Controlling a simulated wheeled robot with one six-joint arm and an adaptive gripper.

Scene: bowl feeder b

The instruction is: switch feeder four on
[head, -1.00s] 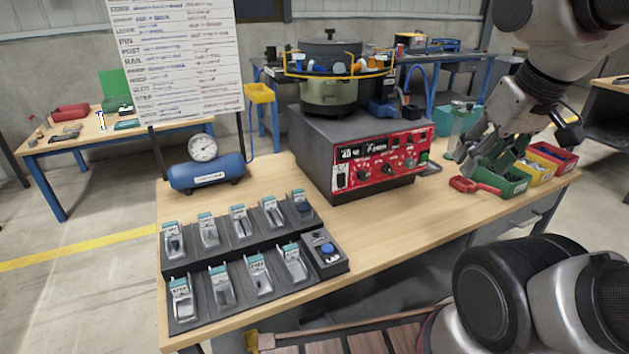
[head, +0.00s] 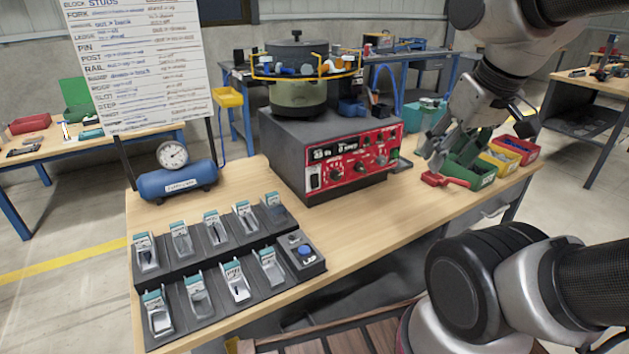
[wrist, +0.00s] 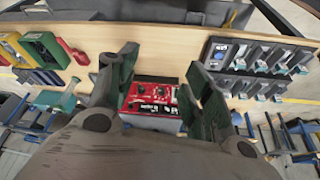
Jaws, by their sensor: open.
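The bowl feeder stands on the bench, with a dark bowl (head: 303,85) on a grey control box (head: 285,150). The box's red front panel (head: 350,160) carries a small display, several black knobs and a white switch plate (head: 314,178) at its left end. A green patch shows at the panel's right end. In the wrist view the red panel (wrist: 152,97) lies between my fingers, some way beyond them. My gripper (head: 437,148) is open and empty, to the right of the panel and above the bench; its two fingers also show in the wrist view (wrist: 162,66). I cannot read a feeder number.
A red-handled item (head: 445,180) and green, yellow and red bins (head: 480,172) sit right of the feeder. A blue tank with a gauge (head: 178,180) stands left. A dark rack of several clear holders (head: 215,265) with a blue button is at front left. Bare bench (head: 350,225) lies before the panel.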

